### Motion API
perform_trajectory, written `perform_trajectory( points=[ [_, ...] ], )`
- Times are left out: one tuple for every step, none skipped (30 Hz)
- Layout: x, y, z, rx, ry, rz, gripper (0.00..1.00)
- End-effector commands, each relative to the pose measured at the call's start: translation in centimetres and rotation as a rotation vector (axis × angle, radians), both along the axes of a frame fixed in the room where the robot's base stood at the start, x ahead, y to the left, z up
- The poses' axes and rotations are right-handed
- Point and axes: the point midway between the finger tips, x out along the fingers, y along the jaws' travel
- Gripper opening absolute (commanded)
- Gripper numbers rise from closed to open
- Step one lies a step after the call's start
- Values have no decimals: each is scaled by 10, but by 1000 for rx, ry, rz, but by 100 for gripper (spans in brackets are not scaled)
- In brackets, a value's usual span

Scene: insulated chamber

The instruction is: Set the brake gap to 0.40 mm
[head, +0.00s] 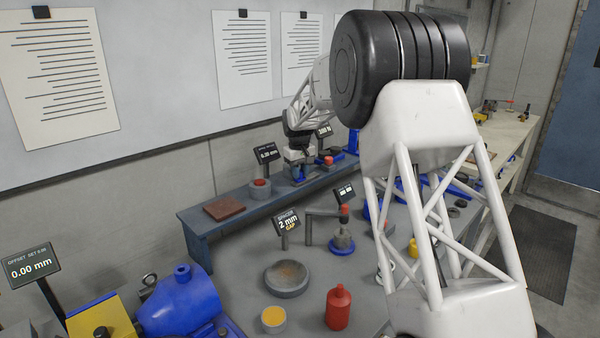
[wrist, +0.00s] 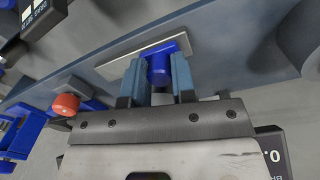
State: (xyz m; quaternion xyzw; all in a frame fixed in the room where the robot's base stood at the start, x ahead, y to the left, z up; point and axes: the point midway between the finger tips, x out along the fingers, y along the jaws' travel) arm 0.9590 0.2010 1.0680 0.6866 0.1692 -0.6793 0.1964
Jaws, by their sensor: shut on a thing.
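In the wrist view my gripper (wrist: 158,75) is shut on a blue knob-like part (wrist: 160,68), with one finger on each side of it. The blue part stands against a flat grey plate (wrist: 118,66). In the head view my gripper (head: 298,166) is at the raised shelf at the back of the bench, largely hidden by its own wrist. A small dark display (head: 267,152) left of it shows a mm value too small to read surely. A display at the wrist view's lower right (wrist: 272,156) shows only "0." and part of a label.
A red-capped button (wrist: 66,103) is left of my gripper; a "200 N" display (head: 324,131) stands behind. A "SPACER 2 mm" sign (head: 287,222), grey dish (head: 287,278), red bottle (head: 338,307) and yellow-topped cup (head: 273,320) stand on the bench. A left display (head: 33,268) reads 0.00 mm.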

Motion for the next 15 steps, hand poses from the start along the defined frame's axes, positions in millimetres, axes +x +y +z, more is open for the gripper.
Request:
perform_trajectory(
  points=[
    [2, -2, 0, 0, 0, 0, 0],
    [3, -3, 0, 0, 0, 0, 0],
    [5, -5, 1, 0, 0, 0, 0],
    [5, -5, 1, 0, -1, 0, 0],
    [6, -6, 1, 0, -1, 0, 0],
    [6, -5, 1, 0, -1, 0, 0],
    [6, -5, 1, 0, -1, 0, 0],
    [5, -5, 1, 0, -1, 0, 0],
    [5, -5, 1, 0, -1, 0, 0],
    [5, -5, 1, 0, -1, 0, 0],
    [5, -5, 1, 0, -1, 0, 0],
    [5, -5, 1, 0, -1, 0, 29],
    [6, -5, 1, 0, -1, 0, 34],
    [5, -5, 1, 0, -1, 0, 38],
    [6, -5, 1, 0, -1, 0, 44]
  ],
)
